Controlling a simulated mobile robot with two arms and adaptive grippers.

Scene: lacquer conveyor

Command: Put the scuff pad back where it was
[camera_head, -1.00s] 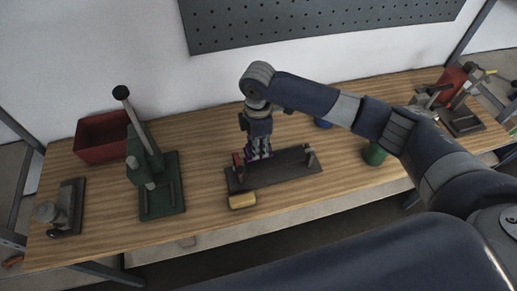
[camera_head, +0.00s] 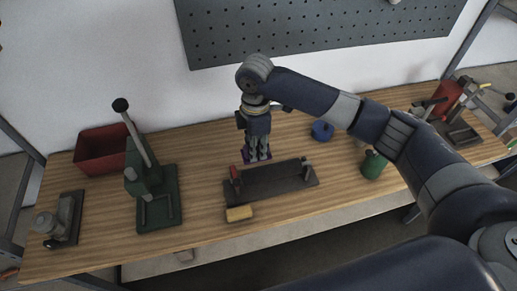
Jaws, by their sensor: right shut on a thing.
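My right gripper (camera_head: 258,157) points down, shut on a thin purple pad, the scuff pad (camera_head: 246,160). The pad shows as a purple edge around the fingertips; the fingers hide most of it. The gripper is just behind the dark fixture plate (camera_head: 275,184), near its left half. I cannot tell whether the pad touches the wooden table or is just above it. My left gripper is not in view.
A yellow block (camera_head: 239,213) lies at the plate's front left. A green press (camera_head: 158,195), red bin (camera_head: 101,152) and grey clamp (camera_head: 64,220) stand left. A blue round item (camera_head: 322,131) and green container (camera_head: 374,165) stand right. Table between press and plate is clear.

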